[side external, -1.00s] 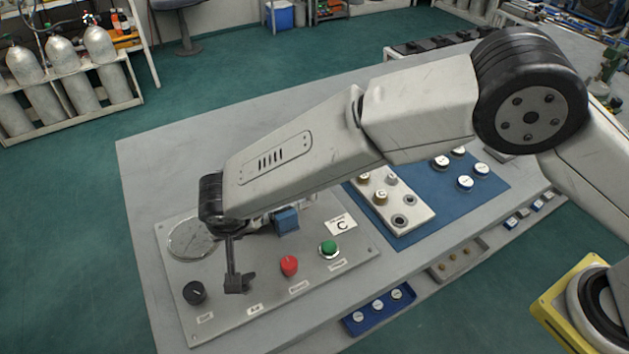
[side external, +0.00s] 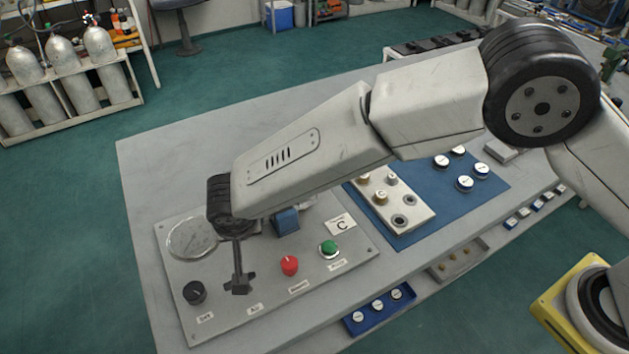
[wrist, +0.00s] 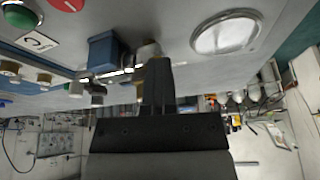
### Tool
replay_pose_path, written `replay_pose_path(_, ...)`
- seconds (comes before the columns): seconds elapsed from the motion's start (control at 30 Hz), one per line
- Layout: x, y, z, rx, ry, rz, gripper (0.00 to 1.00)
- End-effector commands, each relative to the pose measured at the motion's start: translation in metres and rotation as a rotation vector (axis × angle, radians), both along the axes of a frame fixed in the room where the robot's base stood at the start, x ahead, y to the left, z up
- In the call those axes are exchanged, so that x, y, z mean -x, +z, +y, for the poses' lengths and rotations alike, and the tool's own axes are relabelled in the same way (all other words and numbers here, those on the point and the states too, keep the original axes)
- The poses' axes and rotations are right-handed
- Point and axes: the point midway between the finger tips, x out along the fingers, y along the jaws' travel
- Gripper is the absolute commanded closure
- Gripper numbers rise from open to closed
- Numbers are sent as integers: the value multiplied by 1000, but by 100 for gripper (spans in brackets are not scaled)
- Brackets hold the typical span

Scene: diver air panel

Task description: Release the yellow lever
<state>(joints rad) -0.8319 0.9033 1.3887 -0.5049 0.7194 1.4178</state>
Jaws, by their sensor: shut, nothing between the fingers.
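My gripper (wrist: 157,63) shows in the wrist view as dark fingers, shut and empty, between a blue block and a round gauge. No yellow lever is clearly visible in the side view. The blue block (side external: 286,220) stands on the grey panel (side external: 300,313), just right of my wrist.
The panel also carries the gauge (side external: 191,238), a black knob (side external: 194,292), a red knob (side external: 290,265), a green button (side external: 329,248) and a "C" label (side external: 341,224). A white plate with fittings (side external: 409,218) lies on a blue mat.

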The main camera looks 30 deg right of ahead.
Motion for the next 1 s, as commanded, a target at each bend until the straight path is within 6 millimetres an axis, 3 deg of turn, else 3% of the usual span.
replay_pose_path(0.13,7,1,-5,8,-4,-2,100)
replay_pose_path(0.33,38,1,2,1,7,0,100)
replay_pose_path(0.8,64,67,3,-6,6,-1,100)
replay_pose_path(1.0,71,86,2,-5,6,0,100)
